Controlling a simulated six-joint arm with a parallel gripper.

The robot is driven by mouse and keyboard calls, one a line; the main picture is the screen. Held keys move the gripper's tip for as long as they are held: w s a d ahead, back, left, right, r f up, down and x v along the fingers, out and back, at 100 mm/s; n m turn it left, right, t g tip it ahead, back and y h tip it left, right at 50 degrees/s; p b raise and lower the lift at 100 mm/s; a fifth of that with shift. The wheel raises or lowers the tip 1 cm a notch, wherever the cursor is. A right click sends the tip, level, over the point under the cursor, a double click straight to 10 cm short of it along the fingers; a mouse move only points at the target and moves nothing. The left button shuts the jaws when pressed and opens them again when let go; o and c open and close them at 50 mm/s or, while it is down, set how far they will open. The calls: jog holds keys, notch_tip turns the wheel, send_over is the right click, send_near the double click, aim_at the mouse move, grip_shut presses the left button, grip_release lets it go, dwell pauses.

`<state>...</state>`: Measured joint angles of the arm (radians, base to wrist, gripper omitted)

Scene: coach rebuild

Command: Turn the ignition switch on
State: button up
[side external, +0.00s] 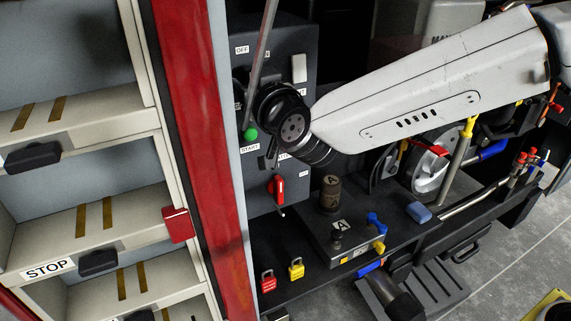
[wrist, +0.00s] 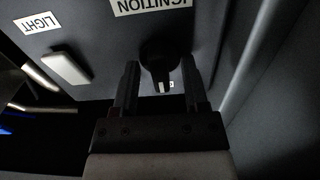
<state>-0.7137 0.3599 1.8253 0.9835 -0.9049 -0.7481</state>
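The ignition switch (wrist: 158,58) is a round black knob with a raised grip, on a dark grey panel. In the wrist view it sits by the upside-down IGNITION label (wrist: 152,5). A pale mark shows at the knob's near end, beside a partly hidden small label. My gripper (wrist: 160,66) is open, with one finger on each side of the knob. Dark gaps show between the fingers and the knob's grip; contact is not clear. In the side view OFF (side external: 242,49) and a partly covered second label show on the panel (side external: 287,38). My wrist hides most of the switch there.
A white light switch (wrist: 65,68) is beside the ignition knob. Below my wrist are a green START button (side external: 250,134) and a red rotary handle (side external: 278,189). A thin metal rod (side external: 263,45) crosses in front of the panel. A red post (side external: 200,130) stands left.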

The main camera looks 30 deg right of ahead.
grip_shut()
